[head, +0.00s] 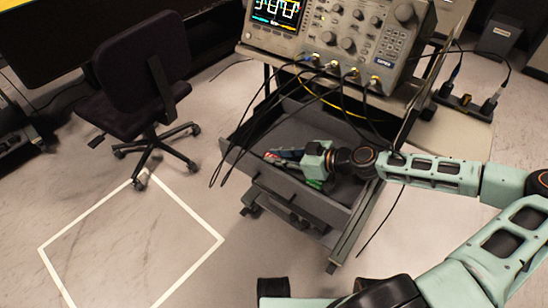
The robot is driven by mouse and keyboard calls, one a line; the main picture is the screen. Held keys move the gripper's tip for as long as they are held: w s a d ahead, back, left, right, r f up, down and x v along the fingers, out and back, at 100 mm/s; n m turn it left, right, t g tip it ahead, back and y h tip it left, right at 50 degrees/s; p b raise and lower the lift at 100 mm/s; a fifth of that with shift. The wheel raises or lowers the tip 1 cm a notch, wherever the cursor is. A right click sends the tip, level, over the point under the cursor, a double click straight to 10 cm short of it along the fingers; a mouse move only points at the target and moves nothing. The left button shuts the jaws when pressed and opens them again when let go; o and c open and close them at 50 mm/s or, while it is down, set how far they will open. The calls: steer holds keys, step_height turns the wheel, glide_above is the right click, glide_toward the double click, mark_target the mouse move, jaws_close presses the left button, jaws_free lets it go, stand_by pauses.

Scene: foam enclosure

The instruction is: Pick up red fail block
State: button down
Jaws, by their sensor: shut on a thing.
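My gripper (287,154) is low inside an open grey drawer (300,199) under the oscilloscope, reaching in from the right. It is shut on the red fail block (271,155), of which only a small red patch shows at the fingertips. The fingers hide most of the block. I cannot tell whether it touches the drawer floor. A green block (316,184) lies in the drawer just below the gripper, partly covered by it.
The oscilloscope (335,35) stands on the cart above the drawer. Black cables (262,112) hang from it across the drawer opening, close to my arm. An office chair (135,85) stands at left. The floor inside the white taped outline (130,240) is clear.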

steer(key=shift+r, duration=0.55)
step_height(320, 180, up, 3)
steer(key=shift+f+p, duration=0.2)
steer(key=shift+p, duration=0.7)
steer(key=s+a+r+p, duration=0.1)
steer(key=s+r+p, duration=0.8)
steer(key=s, duration=0.5)
steer(key=shift+r+p, duration=0.25)
steer(key=shift+p, duration=0.8)
steer(key=shift+f, duration=0.1)
